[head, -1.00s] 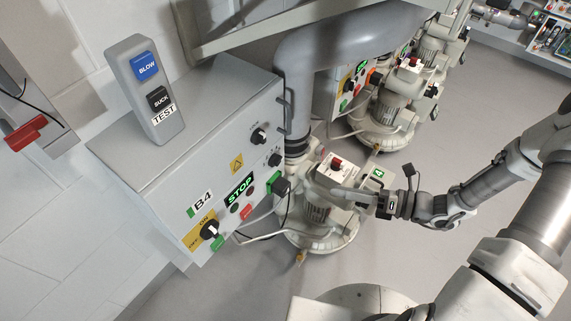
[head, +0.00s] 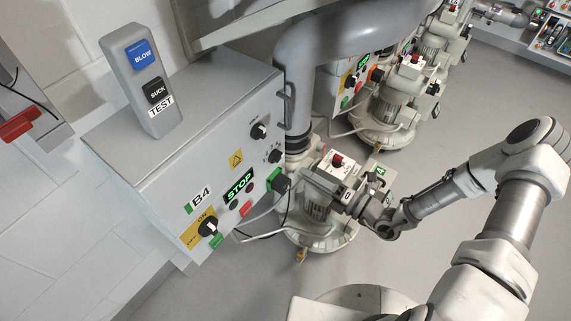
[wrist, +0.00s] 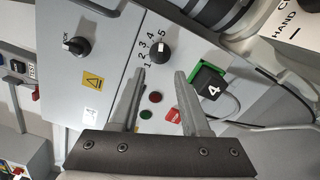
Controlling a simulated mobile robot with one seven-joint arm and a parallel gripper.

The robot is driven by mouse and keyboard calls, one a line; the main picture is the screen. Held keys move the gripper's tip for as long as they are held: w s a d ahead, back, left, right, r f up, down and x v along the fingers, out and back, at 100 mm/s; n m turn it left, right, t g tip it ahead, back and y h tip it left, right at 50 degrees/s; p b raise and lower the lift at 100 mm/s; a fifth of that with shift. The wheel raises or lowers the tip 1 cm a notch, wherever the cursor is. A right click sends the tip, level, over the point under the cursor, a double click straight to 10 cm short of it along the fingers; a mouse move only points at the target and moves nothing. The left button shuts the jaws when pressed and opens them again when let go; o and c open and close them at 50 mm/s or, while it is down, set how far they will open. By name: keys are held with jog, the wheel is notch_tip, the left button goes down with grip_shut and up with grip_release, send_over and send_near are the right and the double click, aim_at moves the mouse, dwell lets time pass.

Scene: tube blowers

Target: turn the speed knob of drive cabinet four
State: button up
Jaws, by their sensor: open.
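Drive cabinet B4 (head: 215,125) is a grey box on the left in the head view. Its speed knob (wrist: 160,50) is black with a white pointer mark and a printed scale of 1 to 5. In the head view the speed knob (head: 274,157) is on the cabinet's front, below another black knob. My gripper (wrist: 161,76) is open and empty. In the wrist view its two fingers point at the panel, with the speed knob just beyond and between the fingertips. I see no contact with the knob.
A black knob (wrist: 76,46) and a yellow warning label (wrist: 92,81) are left of the speed knob. The blower (head: 318,215) stands beside the cabinet. Open floor (head: 440,130) lies to the right.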

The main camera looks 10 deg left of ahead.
aim_at(280, 159)
jog(key=b+x, duration=0.1)
jog(key=x, duration=0.7)
jog(key=shift+w+a+b, duration=0.1)
jog(key=shift+a+b, duration=0.05)
jog(key=shift+b, duration=0.2)
grip_shut()
